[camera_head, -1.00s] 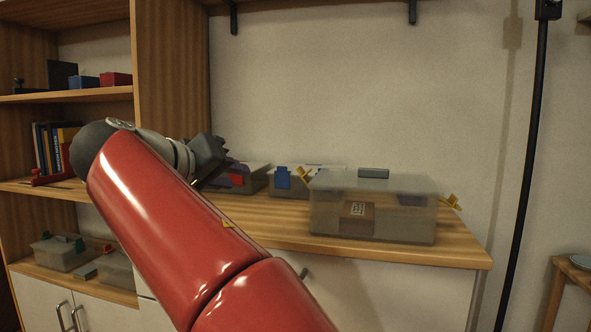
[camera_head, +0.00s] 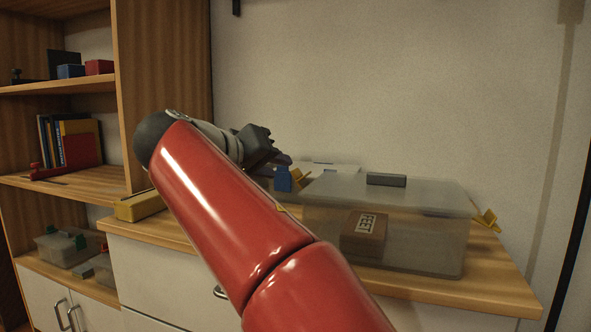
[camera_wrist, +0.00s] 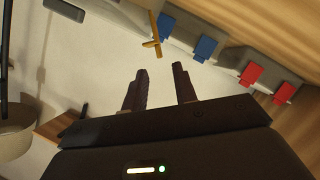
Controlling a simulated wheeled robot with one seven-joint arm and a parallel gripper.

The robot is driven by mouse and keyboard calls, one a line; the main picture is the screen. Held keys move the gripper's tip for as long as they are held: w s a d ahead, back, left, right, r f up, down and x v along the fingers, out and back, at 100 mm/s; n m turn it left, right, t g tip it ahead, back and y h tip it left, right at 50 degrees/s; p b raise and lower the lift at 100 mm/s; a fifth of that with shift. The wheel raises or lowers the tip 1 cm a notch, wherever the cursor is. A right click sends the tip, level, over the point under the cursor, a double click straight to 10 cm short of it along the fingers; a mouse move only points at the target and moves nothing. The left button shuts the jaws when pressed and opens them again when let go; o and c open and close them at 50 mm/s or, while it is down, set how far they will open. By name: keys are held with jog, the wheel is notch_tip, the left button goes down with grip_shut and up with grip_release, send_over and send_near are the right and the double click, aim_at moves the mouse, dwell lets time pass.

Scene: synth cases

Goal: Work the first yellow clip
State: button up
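A large clear lidded box (camera_head: 415,235) stands on the wooden counter. One yellow clip (camera_head: 299,179) sticks out at an angle at its left end, and another yellow clip (camera_head: 487,219) sticks out at its right end. In the wrist view one yellow clip (camera_wrist: 153,43) shows just beyond my fingertips, at the edge of the clear box. My gripper (camera_wrist: 162,68) is open and empty, its two dark fingers apart, and not touching the clip. In the head view my gripper (camera_head: 258,145) is above and left of the left clip; its fingers are partly hidden.
A box with blue clips (camera_wrist: 207,47) and one with red clips (camera_wrist: 250,74) stand close by. A brown labelled box (camera_head: 364,234) is inside the clear box, whose lid has a grey handle (camera_head: 386,180). A yellow block (camera_head: 139,206) lies at the counter's left. A shelf (camera_head: 60,90) stands left.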

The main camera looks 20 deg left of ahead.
aim_at(306, 181)
jog(key=x, duration=0.6)
grip_shut()
